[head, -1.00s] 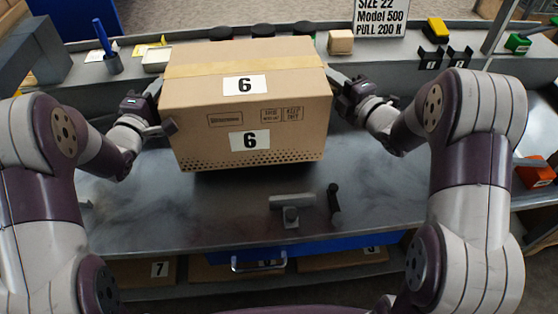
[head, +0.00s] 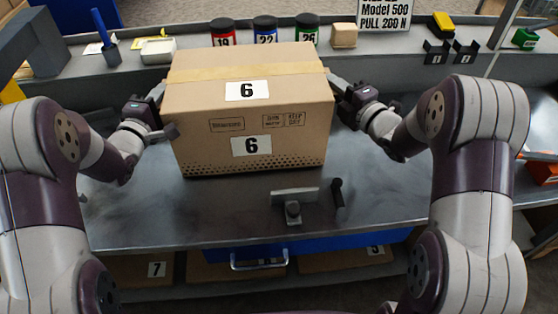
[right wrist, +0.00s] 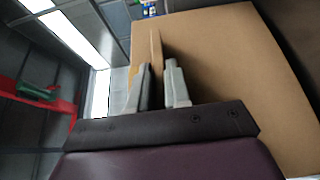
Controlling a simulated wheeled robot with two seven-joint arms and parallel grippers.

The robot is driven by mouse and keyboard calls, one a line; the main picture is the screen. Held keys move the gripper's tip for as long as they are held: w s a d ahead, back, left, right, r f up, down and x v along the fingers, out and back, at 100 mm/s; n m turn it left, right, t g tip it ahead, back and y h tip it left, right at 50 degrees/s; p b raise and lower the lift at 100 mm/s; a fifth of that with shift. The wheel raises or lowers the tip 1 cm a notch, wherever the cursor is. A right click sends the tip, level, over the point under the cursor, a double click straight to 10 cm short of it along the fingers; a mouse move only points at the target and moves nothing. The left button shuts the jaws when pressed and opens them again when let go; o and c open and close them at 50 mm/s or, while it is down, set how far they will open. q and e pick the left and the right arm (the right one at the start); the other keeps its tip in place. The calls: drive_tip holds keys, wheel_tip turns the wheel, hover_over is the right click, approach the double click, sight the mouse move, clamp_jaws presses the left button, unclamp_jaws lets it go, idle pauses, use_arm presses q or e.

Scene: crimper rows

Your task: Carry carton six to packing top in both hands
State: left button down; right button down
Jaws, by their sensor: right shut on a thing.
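Carton six (head: 205,145) is a brown cardboard box with "6" labels on its top and front. It is level over the grey metal bench top (head: 150,215), between my two grippers. I cannot tell whether its underside touches the bench. My right gripper (head: 338,90) is at its right side; in the right wrist view its fingers (right wrist: 158,88) are closed on a thin cardboard edge of the carton (right wrist: 225,60). My left gripper (head: 160,112) is at the carton's left side, with a grey finger by the front left edge; its grip is partly hidden.
Jars marked 19 (head: 223,33), 22 (head: 265,30) and 26 (head: 306,31) stand on the ledge behind the carton. A tan block (head: 344,36) is to their right. A grey fixture (head: 294,203) and dark handle (head: 337,193) are in front. Bare bench lies either side.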

use_arm(q)
drive_tip(key=c, duration=1.4)
unclamp_jaws()
drive_tip(key=shift+f, duration=0.25)
use_arm(e)
drive_tip(key=c, duration=1.4)
unclamp_jaws()
drive_tip(key=shift+f, duration=0.25)
use_arm(q)
drive_tip(key=o, duration=0.3)
drive_tip(key=shift+r, duration=0.1)
use_arm(e)
drive_tip(key=o, duration=0.3)
drive_tip(key=shift+r, duration=0.1)
use_arm(q)
drive_tip(key=shift+s, duration=0.1)
use_arm(e)
drive_tip(key=shift+s, duration=0.1)
use_arm(q)
drive_tip(key=v, duration=1.2)
use_arm(e)
drive_tip(key=v, duration=1.2)
